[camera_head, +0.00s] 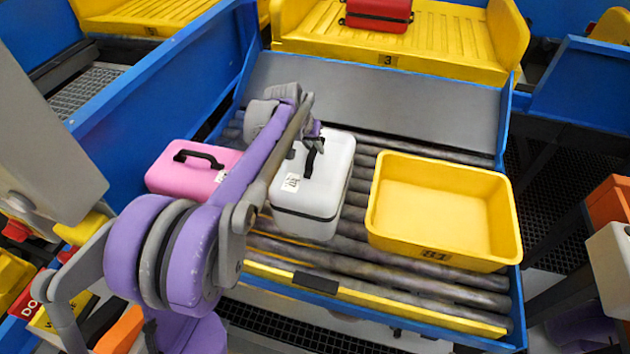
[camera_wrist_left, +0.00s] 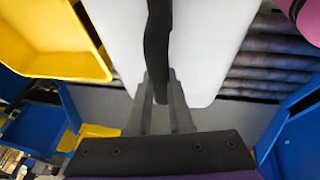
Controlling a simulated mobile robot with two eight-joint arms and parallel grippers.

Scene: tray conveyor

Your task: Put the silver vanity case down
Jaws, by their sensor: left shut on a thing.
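The silver vanity case (camera_head: 322,205), pale with a dark seam and a small white label, is upright over the conveyor rollers, between a pink case and a yellow tray. I cannot tell if its base touches the rollers. My left gripper (camera_head: 314,146) is above its lid, shut on the black handle (camera_head: 309,163). In the left wrist view the fingers (camera_wrist_left: 159,84) close on the dark handle strap (camera_wrist_left: 157,40), with the pale lid (camera_wrist_left: 211,45) below. My arm hides part of the case's left side. My right gripper does not show.
The pink case (camera_head: 168,180) lies close on the left. The empty yellow tray (camera_head: 445,254), marked 81, stands on the right. Blue side walls (camera_head: 180,85) edge the rollers (camera_head: 385,276). Behind a grey ramp (camera_head: 400,98), a red case (camera_head: 378,14) sits on a yellow tray (camera_head: 455,42) marked 3.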

